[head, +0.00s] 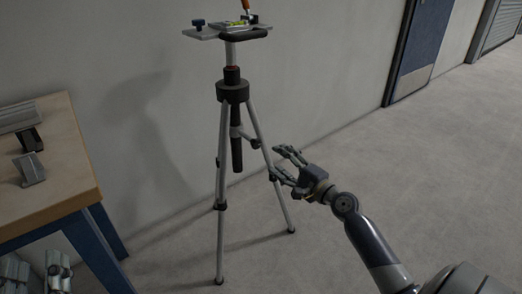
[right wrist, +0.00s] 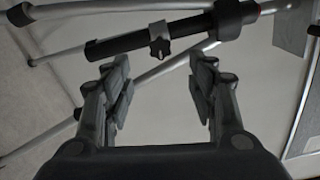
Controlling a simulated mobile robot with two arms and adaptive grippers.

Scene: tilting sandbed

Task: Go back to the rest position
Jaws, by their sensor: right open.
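My right gripper (head: 279,161) is open and empty in the head view, to the right of the tripod's legs. Its fingers point left toward the tripod (head: 232,91). In the right wrist view, the fingers of this gripper (right wrist: 160,82) are spread with nothing between them. The tripod's dark centre column (right wrist: 147,38) shows beyond the fingertips.
A wooden-topped workbench (head: 62,180) with grey metal parts stands at left. Open floor (head: 430,170) lies to the right, before a blue door (head: 424,35).

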